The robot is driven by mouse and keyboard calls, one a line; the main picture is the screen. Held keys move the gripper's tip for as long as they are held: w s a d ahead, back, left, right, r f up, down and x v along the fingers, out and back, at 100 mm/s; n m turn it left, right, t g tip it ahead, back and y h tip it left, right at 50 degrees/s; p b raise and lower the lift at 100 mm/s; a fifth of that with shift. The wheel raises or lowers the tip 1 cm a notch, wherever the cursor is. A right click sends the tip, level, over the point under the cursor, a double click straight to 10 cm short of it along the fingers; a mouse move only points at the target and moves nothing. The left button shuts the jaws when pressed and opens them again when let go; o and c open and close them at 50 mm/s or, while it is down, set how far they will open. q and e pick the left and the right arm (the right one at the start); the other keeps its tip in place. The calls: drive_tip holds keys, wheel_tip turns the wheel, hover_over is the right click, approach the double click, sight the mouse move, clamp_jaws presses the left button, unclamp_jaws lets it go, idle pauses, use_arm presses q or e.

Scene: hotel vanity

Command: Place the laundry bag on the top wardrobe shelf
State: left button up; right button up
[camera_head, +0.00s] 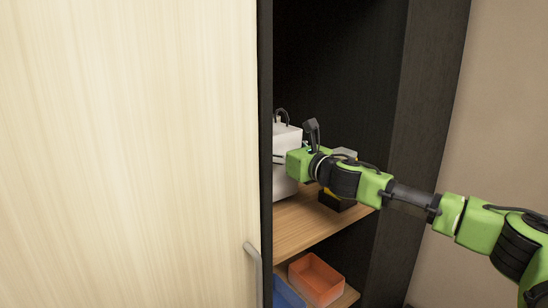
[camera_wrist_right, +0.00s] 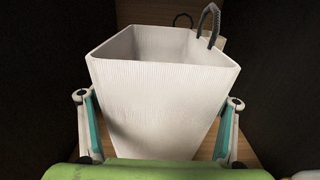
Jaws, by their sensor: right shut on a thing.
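The white laundry bag (camera_head: 287,165) is inside the wardrobe at the upper visible shelf (camera_head: 310,222), partly hidden by the door edge on its left. My right gripper (camera_head: 283,158) reaches in from the right at the bag's side; its fingers are mostly hidden in the head view. In the right wrist view the open-topped, ribbed bag (camera_wrist_right: 160,100) looks upright and empty, with dark loop handles at its far side. The right gripper's fingers (camera_wrist_right: 158,105) are on both sides of it, shut on it. I cannot tell whether its base touches the shelf. My left gripper is out of view.
A pale wood door (camera_head: 130,150) with a grey handle (camera_head: 252,270) covers the left. A dark box with some yellow (camera_head: 338,201) sits on the shelf beneath my right wrist. An orange bin (camera_head: 316,280) and a blue bin (camera_head: 288,293) are on the shelf below.

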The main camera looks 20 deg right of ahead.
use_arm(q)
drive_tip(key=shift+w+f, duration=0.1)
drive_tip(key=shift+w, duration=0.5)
use_arm(e)
drive_tip(key=shift+d+f, duration=0.1)
drive_tip(key=shift+f, duration=0.7)
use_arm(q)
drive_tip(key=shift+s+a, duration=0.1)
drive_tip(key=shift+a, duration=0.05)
use_arm(e)
drive_tip(key=shift+s+f, duration=0.1)
drive_tip(key=o, duration=1.6)
drive_tip(key=shift+f, duration=0.1)
drive_tip(key=shift+c, duration=0.2)
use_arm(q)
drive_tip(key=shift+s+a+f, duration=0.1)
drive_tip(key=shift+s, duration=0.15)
use_arm(e)
drive_tip(key=shift+s, duration=0.1)
use_arm(q)
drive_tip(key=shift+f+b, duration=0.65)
drive_tip(key=shift+b, duration=0.15)
use_arm(e)
drive_tip(key=v, duration=1.2)
